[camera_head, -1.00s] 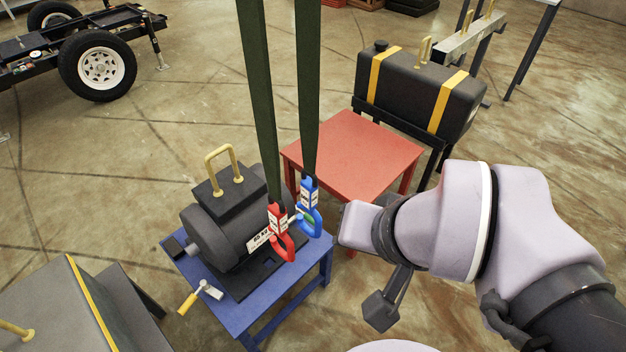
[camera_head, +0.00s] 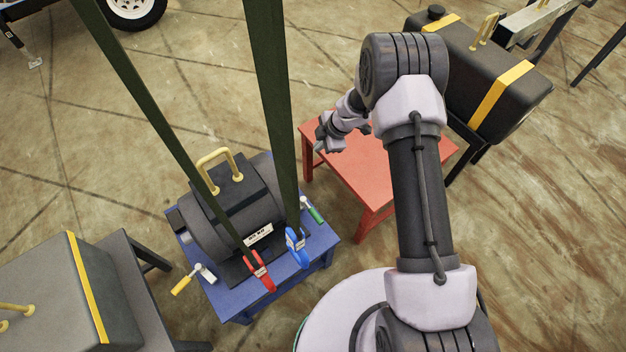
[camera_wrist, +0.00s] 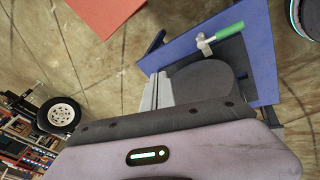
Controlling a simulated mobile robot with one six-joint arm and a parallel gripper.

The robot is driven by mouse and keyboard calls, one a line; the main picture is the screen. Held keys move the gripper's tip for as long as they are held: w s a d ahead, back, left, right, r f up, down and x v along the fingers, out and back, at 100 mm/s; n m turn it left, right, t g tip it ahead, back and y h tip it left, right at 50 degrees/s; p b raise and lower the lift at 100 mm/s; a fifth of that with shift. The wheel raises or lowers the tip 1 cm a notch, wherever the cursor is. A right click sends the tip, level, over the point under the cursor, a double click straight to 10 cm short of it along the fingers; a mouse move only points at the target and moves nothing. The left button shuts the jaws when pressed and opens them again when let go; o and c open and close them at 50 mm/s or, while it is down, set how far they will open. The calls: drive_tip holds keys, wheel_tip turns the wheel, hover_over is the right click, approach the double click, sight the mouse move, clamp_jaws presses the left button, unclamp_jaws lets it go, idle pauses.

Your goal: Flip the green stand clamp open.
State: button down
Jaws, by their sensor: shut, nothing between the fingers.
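The green stand clamp has a green handle (camera_head: 313,212) and a light metal bracket. It sits at the back right corner of the blue stand (camera_head: 222,298), beside the dark motor (camera_head: 235,203). In the wrist view the green handle (camera_wrist: 230,30) points up and right from its bracket. I cannot tell whether the clamp is open or shut.
A yellow-handled clamp (camera_head: 186,283) is at the stand's left. Two dark green straps hang past the motor, ending in a red hook (camera_head: 260,272) and a blue hook (camera_head: 297,247). The red table (camera_head: 365,180) looks empty. A black tank (camera_head: 470,80) stands behind it.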

drive_tip(key=s+f+n+g, duration=0.4)
drive_tip(key=s+f+g, duration=0.1)
drive_tip(key=s+f, duration=0.7)
drive_tip(key=shift+s+d+f+p, duration=0.25)
drive_tip(key=shift+s+f+p, duration=0.1)
drive_tip(key=shift+f+p, duration=0.15)
drive_tip(key=b+x, duration=0.4)
drive_tip(key=x, duration=0.6)
drive_tip(key=shift+s+d, duration=0.1)
drive_tip(key=shift+d, duration=0.05)
